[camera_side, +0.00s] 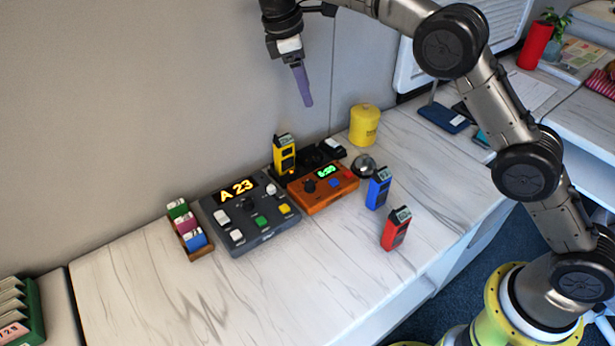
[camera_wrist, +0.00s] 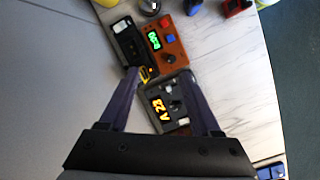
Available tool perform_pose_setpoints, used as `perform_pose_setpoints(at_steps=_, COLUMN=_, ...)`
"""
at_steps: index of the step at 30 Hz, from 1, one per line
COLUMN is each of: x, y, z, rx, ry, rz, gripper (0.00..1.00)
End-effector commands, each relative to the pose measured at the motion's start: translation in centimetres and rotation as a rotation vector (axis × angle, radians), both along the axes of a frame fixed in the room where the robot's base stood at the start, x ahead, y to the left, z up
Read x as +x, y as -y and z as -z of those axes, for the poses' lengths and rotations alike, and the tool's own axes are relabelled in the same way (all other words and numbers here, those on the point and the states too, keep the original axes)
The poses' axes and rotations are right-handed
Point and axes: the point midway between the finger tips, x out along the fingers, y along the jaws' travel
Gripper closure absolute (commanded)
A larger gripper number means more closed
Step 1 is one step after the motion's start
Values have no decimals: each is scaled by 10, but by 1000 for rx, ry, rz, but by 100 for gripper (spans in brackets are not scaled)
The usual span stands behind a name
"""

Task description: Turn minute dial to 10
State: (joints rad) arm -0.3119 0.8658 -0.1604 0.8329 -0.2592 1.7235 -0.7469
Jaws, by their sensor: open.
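An orange timer box (camera_side: 322,199) sits on the marble table with a green display (camera_side: 325,171) that seems to read 6:30. A black dial (camera_side: 309,186) and a blue button (camera_side: 334,183) are on its top. In the wrist view the orange box (camera_wrist: 180,50) lies above the fingers, with its black dial (camera_wrist: 169,57), blue button and a red button (camera_wrist: 164,22). No label shows which dial is the minute dial. My gripper (camera_side: 306,100), with purple fingers, is open and empty, high above the table near the wall; the wrist view also shows it (camera_wrist: 158,85).
A dark grey panel (camera_side: 235,232) reading A 23 stands left of the orange box. A yellow walkie-talkie (camera_side: 284,155) stands behind it in a black charger. Blue (camera_side: 378,189) and red (camera_side: 396,229) walkie-talkies stand to the right. A yellow canister (camera_side: 364,126) is behind. The table front is clear.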

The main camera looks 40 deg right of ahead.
Motion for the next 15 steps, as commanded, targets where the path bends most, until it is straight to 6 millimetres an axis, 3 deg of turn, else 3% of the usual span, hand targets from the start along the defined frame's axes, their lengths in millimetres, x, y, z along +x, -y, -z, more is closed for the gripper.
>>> perform_pose_setpoints(at_steps=1, x=7, y=-11, z=25, rx=-12, ry=-27, rz=-15, gripper=36)
perform_pose_setpoints(at_steps=6, x=16, y=-36, z=89, rx=-42, ry=-98, rz=-52, gripper=36)
perform_pose_setpoints(at_steps=10, x=11, y=-45, z=120, rx=-60, ry=-147, rz=-69, gripper=36)
perform_pose_setpoints(at_steps=15, x=8, y=-48, z=130, rx=-65, ry=-159, rz=-80, gripper=36)
